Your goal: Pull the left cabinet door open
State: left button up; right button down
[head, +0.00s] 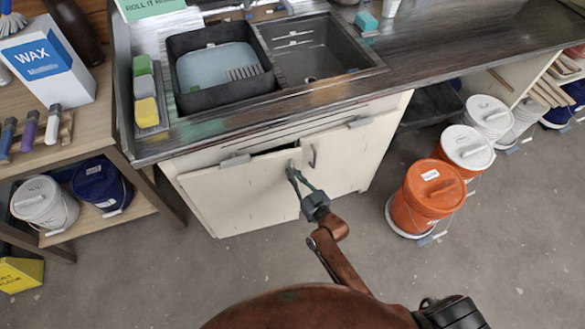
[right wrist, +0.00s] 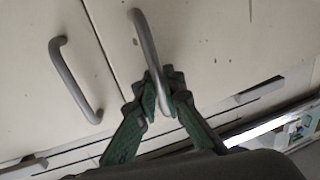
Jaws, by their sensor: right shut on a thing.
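The left cabinet door (head: 235,197) is a cream panel under the sink counter. A dark gap shows along its top near the handle side, so it stands slightly ajar. My right gripper (head: 293,170) is at its handle. In the right wrist view the green fingers (right wrist: 163,98) are closed around the grey bar handle (right wrist: 147,45). The right cabinet door (head: 345,158) beside it looks closed, and its own handle (head: 312,155) is free; that handle also shows in the right wrist view (right wrist: 75,80). My left gripper is not in view.
A wooden shelf with buckets (head: 45,203) stands to the left. The sink counter (head: 230,125) overhangs the doors. The floor (head: 235,265) before the left door is clear.

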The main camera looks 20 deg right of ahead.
pick_arm(q)
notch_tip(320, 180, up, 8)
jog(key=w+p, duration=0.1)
jog(key=p, duration=0.7)
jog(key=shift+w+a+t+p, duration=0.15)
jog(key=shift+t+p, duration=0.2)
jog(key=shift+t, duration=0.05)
pick_arm(e)
jog(key=s+a, duration=0.5)
jog(key=s, duration=0.5)
jog(key=s+a, duration=0.5)
jog(key=s, duration=0.5)
jog(key=shift+a, duration=0.15)
jog(key=c, duration=2)
grip_release()
jog(key=shift+c, duration=0.2)
